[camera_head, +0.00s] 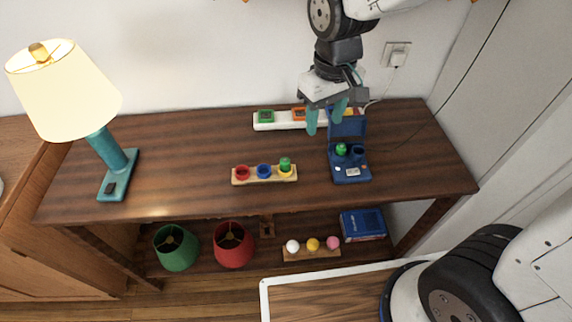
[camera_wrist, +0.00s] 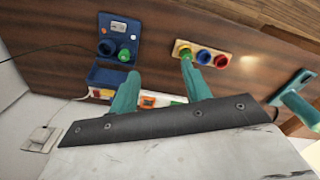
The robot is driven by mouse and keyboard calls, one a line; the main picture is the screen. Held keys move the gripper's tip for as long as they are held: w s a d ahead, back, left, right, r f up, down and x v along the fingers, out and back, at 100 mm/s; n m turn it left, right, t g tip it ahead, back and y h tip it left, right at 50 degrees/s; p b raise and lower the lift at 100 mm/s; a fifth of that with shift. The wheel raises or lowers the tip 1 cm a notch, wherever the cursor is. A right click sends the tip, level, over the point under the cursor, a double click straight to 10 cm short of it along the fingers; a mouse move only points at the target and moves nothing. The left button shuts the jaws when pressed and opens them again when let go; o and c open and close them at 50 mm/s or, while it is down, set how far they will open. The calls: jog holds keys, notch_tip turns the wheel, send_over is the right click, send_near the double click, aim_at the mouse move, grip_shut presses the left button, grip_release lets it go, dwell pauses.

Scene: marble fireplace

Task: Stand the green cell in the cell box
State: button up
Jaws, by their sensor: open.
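The cell box (camera_head: 350,174) is blue and stands with its lid up on the right part of the table; it also shows in the wrist view (camera_wrist: 102,72). A green cell (camera_head: 341,149) sits upright in its left well, and its right well looks empty. The cell also shows in the wrist view (camera_wrist: 124,55). A second green piece (camera_head: 285,164) stands in the yellow ring of a wooden rack left of the box. My gripper (camera_head: 324,122) is open and empty, fingers down, above the table behind the box and rack. Its fingers show apart in the wrist view (camera_wrist: 160,70).
The wooden rack (camera_head: 265,179) also has red and blue rings. A white power strip (camera_head: 283,123) lies at the back under my gripper. A lamp (camera_head: 112,150) stands at the left. The table (camera_head: 190,150) is bare between lamp and rack.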

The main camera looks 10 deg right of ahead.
jog(key=n, duration=0.2)
send_over(285, 160)
jog(key=f, duration=0.7)
jog(key=shift+s+d+f, duration=0.1)
jog(key=shift+s+d, duration=0.2)
jog(key=shift+s, duration=0.05)
jog(key=f, duration=0.8)
jog(key=shift+w+a, duration=0.3)
jog(key=shift+w, duration=0.1)
grip_shut()
